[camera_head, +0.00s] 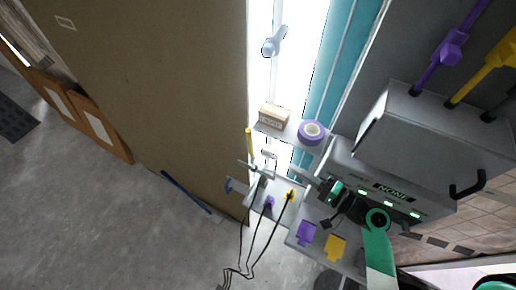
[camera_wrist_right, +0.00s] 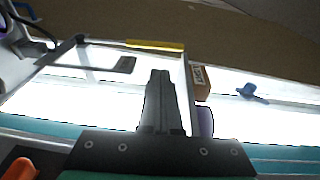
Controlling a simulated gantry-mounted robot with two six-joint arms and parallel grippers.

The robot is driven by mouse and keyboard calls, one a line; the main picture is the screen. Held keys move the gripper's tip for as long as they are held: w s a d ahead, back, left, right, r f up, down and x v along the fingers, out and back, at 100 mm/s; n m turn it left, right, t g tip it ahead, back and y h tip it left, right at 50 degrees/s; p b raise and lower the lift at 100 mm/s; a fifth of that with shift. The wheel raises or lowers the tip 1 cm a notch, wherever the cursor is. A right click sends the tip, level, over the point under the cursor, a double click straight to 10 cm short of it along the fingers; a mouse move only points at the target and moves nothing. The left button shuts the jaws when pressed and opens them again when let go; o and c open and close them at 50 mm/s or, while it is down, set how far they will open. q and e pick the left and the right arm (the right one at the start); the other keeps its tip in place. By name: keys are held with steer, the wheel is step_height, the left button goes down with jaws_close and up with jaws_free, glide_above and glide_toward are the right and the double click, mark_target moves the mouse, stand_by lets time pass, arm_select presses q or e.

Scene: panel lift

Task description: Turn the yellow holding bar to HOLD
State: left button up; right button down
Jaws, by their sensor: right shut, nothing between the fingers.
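A slim yellow bar (camera_head: 249,146), probably the holding bar, stands at the edge of the large brown panel (camera_head: 150,80). In the right wrist view the yellow bar (camera_wrist_right: 155,45) lies across the picture beyond the fingertips. My right gripper (camera_head: 302,171) reaches left from its green wrist, above the small shelf. In its wrist view the right gripper (camera_wrist_right: 160,73) has its fingers together and empty, apart from the yellow bar. No HOLD marking is readable. My left gripper is not in view.
A purple tape roll (camera_head: 311,132) and a small labelled box (camera_head: 273,116) sit on a ledge near the bar. A grey console (camera_head: 385,180) reading NONE stands right of them. Cables (camera_head: 252,240) hang below. Purple (camera_head: 450,48) and yellow (camera_head: 485,70) handles rise at upper right.

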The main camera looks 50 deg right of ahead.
steer(key=shift+w+f+b, duration=0.6)
steer(key=shift+w+b, duration=0.65)
steer(key=shift+b, duration=2.05)
steer(key=p, duration=0.3)
glide_above(251, 152)
steer(key=s, duration=0.3)
steer(key=shift+s+d+r, duration=0.1)
steer(key=shift+d+r, duration=0.15)
steer(key=shift+d, duration=0.2)
